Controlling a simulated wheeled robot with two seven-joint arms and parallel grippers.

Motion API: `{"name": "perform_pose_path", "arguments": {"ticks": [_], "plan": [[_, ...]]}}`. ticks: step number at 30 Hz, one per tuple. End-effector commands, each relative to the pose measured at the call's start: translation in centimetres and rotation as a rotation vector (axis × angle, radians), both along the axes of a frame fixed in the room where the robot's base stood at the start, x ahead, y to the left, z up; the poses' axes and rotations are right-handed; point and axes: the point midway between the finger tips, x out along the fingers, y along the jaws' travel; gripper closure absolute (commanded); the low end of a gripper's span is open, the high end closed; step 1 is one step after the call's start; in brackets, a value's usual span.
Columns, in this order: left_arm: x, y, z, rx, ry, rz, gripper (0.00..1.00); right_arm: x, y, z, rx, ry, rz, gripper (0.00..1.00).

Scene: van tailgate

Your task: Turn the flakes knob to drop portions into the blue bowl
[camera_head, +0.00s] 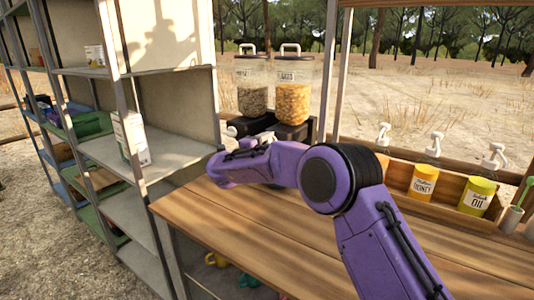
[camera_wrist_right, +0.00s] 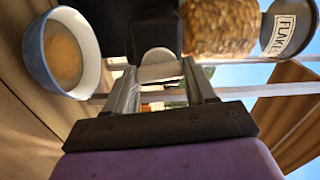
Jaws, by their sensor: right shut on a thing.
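The flakes dispenser (camera_head: 293,92) is a clear canister of orange-yellow flakes on a black base at the back of the wooden counter. Its labelled canister (camera_wrist_right: 222,28) appears sideways in the right wrist view. My right gripper (camera_wrist_right: 160,76) is shut on the pale flakes knob (camera_wrist_right: 159,66) below it. The blue bowl (camera_wrist_right: 36,52) sits on the counter at the left of the wrist view, with something tan-brown inside that I cannot identify; my arm hides it in the head view. My left gripper is not in view.
A second dispenser (camera_head: 252,88) with darker contents stands just left of the flakes. A honey jar (camera_head: 423,183) and an oil jar (camera_head: 477,196) stand along the back right. A metal shelf (camera_head: 165,152) borders the left. The front of the counter (camera_head: 260,235) is clear.

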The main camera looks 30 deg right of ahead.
Motion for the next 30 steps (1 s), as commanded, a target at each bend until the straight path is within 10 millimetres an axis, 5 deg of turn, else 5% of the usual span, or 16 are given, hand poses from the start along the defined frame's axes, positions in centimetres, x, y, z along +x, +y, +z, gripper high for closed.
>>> {"name": "perform_pose_path", "arguments": {"ticks": [24,25,27,30], "plan": [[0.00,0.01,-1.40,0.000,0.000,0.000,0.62,-0.02,-0.02,-0.04,0.046,-0.109,-0.001,0.75],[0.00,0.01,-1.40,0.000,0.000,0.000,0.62,-0.02,-0.02,-0.04,0.046,-0.109,-0.001,0.38],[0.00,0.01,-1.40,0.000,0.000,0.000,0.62,-0.01,-0.01,-0.04,0.046,-0.108,-0.001,0.19],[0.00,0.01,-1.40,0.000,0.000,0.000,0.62,-0.01,-0.01,-0.04,0.046,-0.108,-0.001,0.19]]}}
